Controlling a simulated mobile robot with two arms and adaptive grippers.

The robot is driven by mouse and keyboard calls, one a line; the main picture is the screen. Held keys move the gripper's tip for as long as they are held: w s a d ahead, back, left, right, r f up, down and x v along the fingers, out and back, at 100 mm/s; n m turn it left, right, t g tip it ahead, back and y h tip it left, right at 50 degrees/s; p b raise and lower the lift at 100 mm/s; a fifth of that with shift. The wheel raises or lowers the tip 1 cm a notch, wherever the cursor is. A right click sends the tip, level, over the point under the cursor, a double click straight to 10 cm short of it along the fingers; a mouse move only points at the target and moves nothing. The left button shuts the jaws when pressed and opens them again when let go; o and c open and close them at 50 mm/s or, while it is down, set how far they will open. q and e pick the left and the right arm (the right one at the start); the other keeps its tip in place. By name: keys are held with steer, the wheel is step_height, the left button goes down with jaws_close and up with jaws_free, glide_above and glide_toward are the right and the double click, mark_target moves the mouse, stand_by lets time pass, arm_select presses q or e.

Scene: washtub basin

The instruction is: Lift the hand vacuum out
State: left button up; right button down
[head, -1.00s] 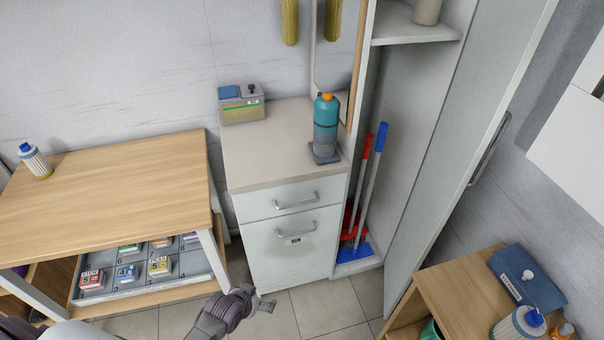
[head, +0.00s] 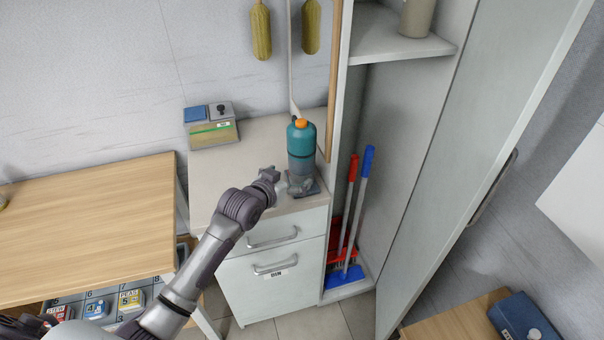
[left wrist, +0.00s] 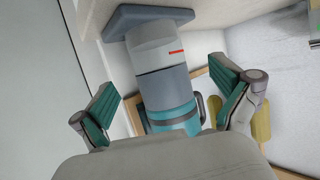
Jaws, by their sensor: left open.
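The hand vacuum (head: 301,142) has a teal body, a grey lower part and an orange top. It stands upright on a dark base (head: 314,190) on the cabinet top, near the tall cupboard. My left gripper (head: 284,180) is low in front of it, overlapping its lower part in the head view. In the left wrist view the vacuum (left wrist: 163,88) appears upside down between the open green-padded fingers of the left gripper (left wrist: 168,104), with a gap on each side. I cannot tell how deep it lies between them. My right gripper is not in view.
A grey box with blue and dark parts (head: 210,126) stands at the left on the light cabinet top (head: 222,168). The cupboard wall and wooden-edged panel (head: 334,85) rise close to the vacuum's right. A wooden table (head: 85,215) is at the left.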

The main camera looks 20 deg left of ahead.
mark_target(295, 174)
arm_select(q)
steer(key=shift+p+x, duration=0.3)
steer(key=shift+x, duration=0.65)
steer(key=x, duration=0.3)
steer(key=shift+w+d+f, duration=0.1)
steer(key=shift+w+d, duration=0.1)
steer(key=shift+w+f, duration=0.1)
steer(key=shift+w, duration=0.1)
steer(key=shift+s, duration=0.1)
steer(key=shift+c, duration=0.5)
steer(key=c, duration=1.1)
steer(key=shift+c, duration=0.3)
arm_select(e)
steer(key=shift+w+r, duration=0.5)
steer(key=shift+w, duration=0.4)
